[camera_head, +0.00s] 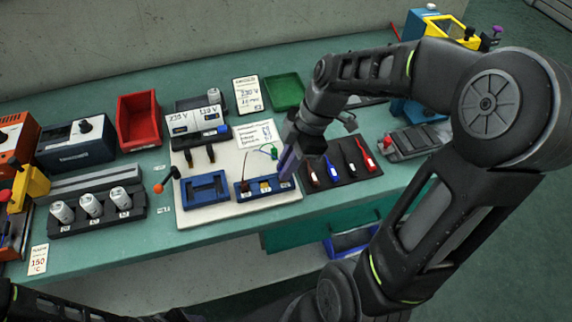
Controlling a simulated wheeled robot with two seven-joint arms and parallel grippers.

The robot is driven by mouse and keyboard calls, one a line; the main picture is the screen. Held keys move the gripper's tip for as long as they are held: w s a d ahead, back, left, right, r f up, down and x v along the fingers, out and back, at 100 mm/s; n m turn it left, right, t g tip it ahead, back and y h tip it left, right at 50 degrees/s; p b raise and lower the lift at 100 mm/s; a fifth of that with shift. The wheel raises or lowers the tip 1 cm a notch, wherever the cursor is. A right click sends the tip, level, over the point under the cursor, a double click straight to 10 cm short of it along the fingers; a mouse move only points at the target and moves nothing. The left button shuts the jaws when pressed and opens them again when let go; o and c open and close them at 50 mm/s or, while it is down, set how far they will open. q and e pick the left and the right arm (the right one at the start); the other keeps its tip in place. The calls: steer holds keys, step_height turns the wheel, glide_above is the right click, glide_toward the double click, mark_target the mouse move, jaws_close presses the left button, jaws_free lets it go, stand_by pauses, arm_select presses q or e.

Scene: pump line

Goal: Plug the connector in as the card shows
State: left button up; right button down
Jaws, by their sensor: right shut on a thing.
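The card (248,94) stands at the back of the bench; it seems to read 230 V, and its smaller text is unclear. A white supply unit (195,121) with labels that look like 230 V and 12 V stands on the pale board, with two dark plugs (211,154) below it. A blue holder (256,194) at the board's front right has a dark piece and a yellow piece in it. My right gripper (286,172) is over the holder's right end, shut on a connector that its fingers mostly hide. My left gripper is out of view.
A dark mat (335,179) with several red, blue and white-tipped tools lies right of the board. A blue frame (205,190) sits left of the holder. A red bin (138,120) and a green tray (285,91) stand behind. White cylinders in a rack (98,226) are at left.

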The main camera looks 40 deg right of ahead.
steer(key=shift+f+b, duration=0.55)
steer(key=shift+b, duration=0.4)
stand_by(1.3)
stand_by(0.5)
steer(key=c, duration=1.7)
jaws_free()
steer(key=shift+r, duration=0.15)
steer(key=shift+r+p, duration=1.45)
steer(key=shift+r, duration=0.65)
steer(key=o, duration=0.6)
steer(key=shift+c, duration=0.2)
